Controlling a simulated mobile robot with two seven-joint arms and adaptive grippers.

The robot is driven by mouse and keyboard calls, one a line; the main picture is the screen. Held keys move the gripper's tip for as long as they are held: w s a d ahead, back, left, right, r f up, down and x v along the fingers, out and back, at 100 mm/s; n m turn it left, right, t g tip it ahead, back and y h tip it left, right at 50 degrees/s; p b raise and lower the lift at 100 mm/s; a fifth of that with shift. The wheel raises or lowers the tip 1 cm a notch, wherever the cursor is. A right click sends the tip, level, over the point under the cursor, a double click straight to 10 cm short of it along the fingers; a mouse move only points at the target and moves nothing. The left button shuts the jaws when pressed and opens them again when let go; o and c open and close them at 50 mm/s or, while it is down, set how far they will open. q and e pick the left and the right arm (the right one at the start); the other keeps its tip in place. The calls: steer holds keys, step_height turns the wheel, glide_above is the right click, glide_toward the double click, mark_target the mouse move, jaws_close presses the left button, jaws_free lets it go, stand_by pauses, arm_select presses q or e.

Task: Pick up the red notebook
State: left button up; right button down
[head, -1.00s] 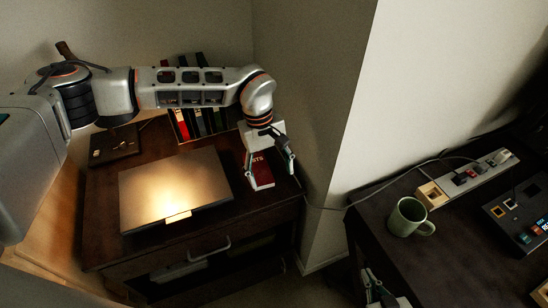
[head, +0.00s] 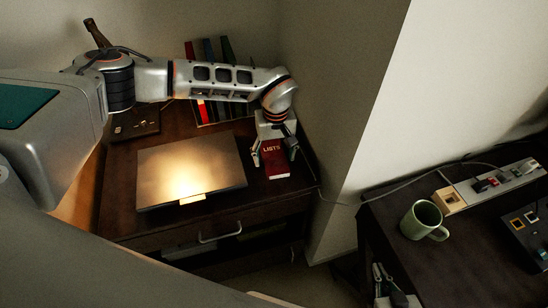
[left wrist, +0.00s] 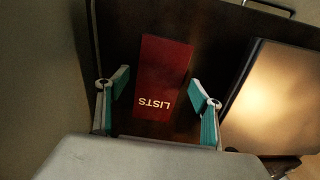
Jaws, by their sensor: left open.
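The red notebook (head: 275,166), with "LISTS" in light letters on its cover, lies flat on the dark wooden cabinet near its right end. My left gripper (head: 273,158) is open above it, one finger on each side of its back part. In the left wrist view the notebook (left wrist: 162,70) shows between and beyond the two spread fingers (left wrist: 160,88), with nothing held. Whether the fingers touch it I cannot tell. My right gripper (head: 384,279) shows small at the bottom of the head view, by the right-hand desk; its jaw state is unclear.
A closed laptop (head: 160,172) lies left of the notebook on the cabinet (head: 123,205). Upright books (head: 226,50) stand behind, partly hidden by my left arm. A wall corner rises close on the right. A green mug (head: 414,222) and a power strip (head: 495,181) are on the right desk.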

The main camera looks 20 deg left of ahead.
arm_select(q)
steer(key=c, duration=1.3)
steer(key=shift+o, duration=0.2)
steer(key=shift+r, duration=0.1)
